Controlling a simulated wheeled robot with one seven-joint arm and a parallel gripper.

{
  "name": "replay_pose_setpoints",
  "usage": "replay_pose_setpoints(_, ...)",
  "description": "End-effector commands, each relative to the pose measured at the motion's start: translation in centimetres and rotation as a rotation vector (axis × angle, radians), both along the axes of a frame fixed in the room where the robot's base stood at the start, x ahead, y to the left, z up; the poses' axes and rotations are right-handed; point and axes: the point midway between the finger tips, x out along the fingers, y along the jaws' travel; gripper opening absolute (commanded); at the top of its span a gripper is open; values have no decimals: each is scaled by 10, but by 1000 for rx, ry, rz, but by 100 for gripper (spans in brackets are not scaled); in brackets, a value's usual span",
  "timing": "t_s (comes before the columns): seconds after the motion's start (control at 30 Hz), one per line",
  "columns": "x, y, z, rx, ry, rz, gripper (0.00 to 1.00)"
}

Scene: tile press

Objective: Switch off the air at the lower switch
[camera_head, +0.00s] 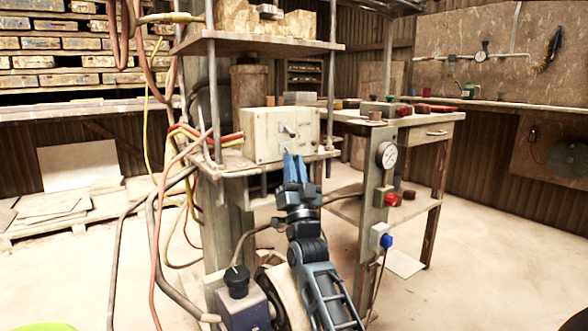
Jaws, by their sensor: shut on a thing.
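A cream control box (258,137) stands on the press's lower shelf, with switches on its front face. The upper switch (288,128) shows on that face. My gripper (294,156) reaches up from below, its blue fingertips at the lower part of the box's front. It is shut on the lower switch, which the fingertips mostly hide. I cannot make out which way the lower switch is set.
Red and yellow cables (205,138) run into the box's left side. A post with a round gauge (387,154), a red knob (393,199) and a blue knob (386,241) stands to the right of my arm. A workbench (432,133) stands behind. Open floor lies at right.

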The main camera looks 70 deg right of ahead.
Motion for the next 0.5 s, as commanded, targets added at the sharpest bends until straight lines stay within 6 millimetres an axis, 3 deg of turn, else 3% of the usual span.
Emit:
replay_pose_setpoints(0.13, -1, 0, -1, 0, 1, 0, 0)
replay_pose_setpoints(0.17, -1, 0, -1, 1, 1, -1, 18)
replay_pose_setpoints(0.2, -1, 0, -1, 0, 1, 0, 22)
replay_pose_setpoints(0.4, 0, 0, -1, 1, 1, 0, 41)
replay_pose_setpoints(0.5, 0, 0, 0, 1, 1, 0, 42)
